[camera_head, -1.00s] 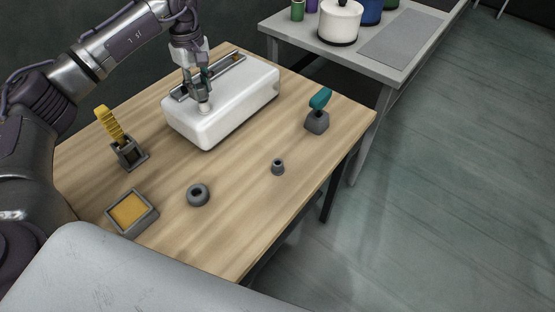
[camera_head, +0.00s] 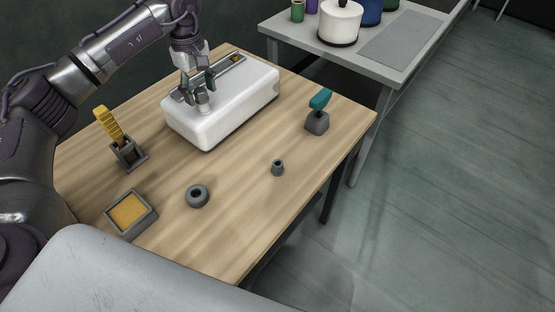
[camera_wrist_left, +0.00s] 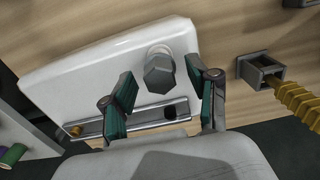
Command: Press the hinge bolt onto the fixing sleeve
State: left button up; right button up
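A grey hex-headed hinge bolt (camera_wrist_left: 158,74) stands at a pale round sleeve (camera_wrist_left: 157,50) on the white block (camera_wrist_left: 75,85). Whether it is fully seated cannot be told. In the head view the bolt (camera_head: 203,106) shows small at the block's near end, under my left gripper (camera_head: 199,93). In the left wrist view my left gripper (camera_wrist_left: 159,78) is open. Its teal-padded fingers are on either side of the bolt, with gaps showing. The white block (camera_head: 235,105) also shows in the head view. My right gripper is out of view.
A metal rail (camera_head: 222,70) runs along the block's top. On the wooden table stand a yellow-handled tool in a holder (camera_head: 129,158), a tray with a yellow pad (camera_head: 149,225), a ring (camera_head: 197,196), a small sleeve (camera_head: 277,168) and a teal-handled tool (camera_head: 321,99). The front right is clear.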

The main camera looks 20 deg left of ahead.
pick_arm(q)
jog(key=shift+r, duration=0.15)
dwell(0.4)
jog(key=shift+r+p, duration=3.1)
jog(key=shift+r, duration=0.75)
jog(key=shift+r, duration=0.1)
notch_tip(320, 180, up, 12)
